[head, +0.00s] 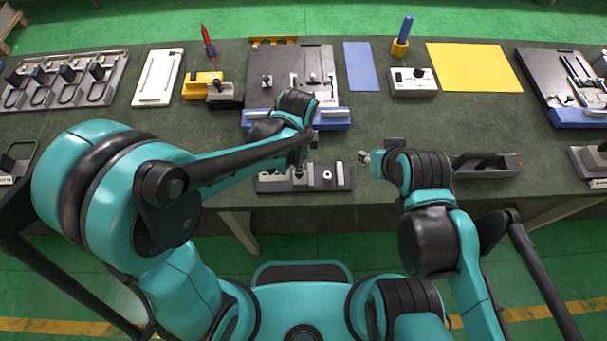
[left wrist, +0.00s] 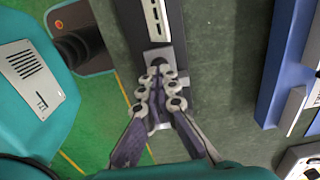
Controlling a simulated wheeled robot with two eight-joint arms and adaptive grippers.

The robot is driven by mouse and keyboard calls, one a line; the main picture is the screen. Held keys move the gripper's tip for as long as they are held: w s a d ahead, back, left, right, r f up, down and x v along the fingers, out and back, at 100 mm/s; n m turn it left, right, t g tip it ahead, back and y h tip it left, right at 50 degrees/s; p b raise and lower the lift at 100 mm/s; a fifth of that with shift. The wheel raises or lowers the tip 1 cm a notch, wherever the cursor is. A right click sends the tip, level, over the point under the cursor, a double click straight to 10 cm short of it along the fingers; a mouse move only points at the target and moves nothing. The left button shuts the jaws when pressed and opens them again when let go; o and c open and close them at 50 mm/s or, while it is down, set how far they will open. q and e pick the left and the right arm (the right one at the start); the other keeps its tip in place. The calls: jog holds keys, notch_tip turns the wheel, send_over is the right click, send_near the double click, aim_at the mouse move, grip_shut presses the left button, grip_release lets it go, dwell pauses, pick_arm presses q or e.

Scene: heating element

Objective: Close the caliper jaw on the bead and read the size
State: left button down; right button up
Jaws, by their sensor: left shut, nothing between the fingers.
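A long dark fixture with pale upright parts (head: 340,181), apparently the caliper, lies at the near edge of the table. Its dark bar with a white marked strip also shows in the left wrist view (left wrist: 173,15). My left gripper (head: 299,172) points down at the fixture's middle. In the left wrist view the left gripper (left wrist: 158,72) has its fingertips together, with nothing seen between them, at a grey block on the bar. I cannot make out the bead. My right gripper (head: 364,157) is to the right of the fixture, apart from it; its fingers are too small to judge.
A black board with a blue front edge (head: 333,119) stands behind the fixture. A grey box (head: 414,82), a yellow mat (head: 473,67) and a blue mat (head: 361,66) lie farther back. A dark handled device (head: 488,166) is at right. Bare green tabletop lies between.

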pick_arm(q)
jog(key=shift+f+b, duration=0.6)
jog(key=shift+f, duration=0.15)
jog(key=shift+s+d+f+b, duration=0.1)
jog(key=shift+d+b, duration=0.1)
jog(key=shift+d, duration=1)
jog(key=shift+s+d+f+b, duration=0.1)
jog(key=shift+d+b, duration=0.05)
jog(key=shift+d, duration=1)
dwell(1.7)
jog(key=shift+w+r+p, duration=0.15)
jog(key=shift+r+p, duration=0.55)
jog(key=shift+r, duration=0.15)
notch_tip(320, 180, up, 6)
jog(key=p, duration=0.4)
jog(key=shift+f, duration=0.25)
jog(key=s+a+r+n+t+b, duration=0.2)
jog(key=a+n+t+b, duration=0.1)
jog(key=a+n, duration=0.6)
jog(key=s+a+r+n+t+b, duration=0.2)
jog(key=s+a+n+t+b, duration=0.1)
jog(key=a+n, duration=0.6)
jog(key=a+t, duration=0.1)
jog(key=a, duration=0.3)
jog(key=shift+a+r, duration=0.3)
jog(key=shift+r, duration=0.05)
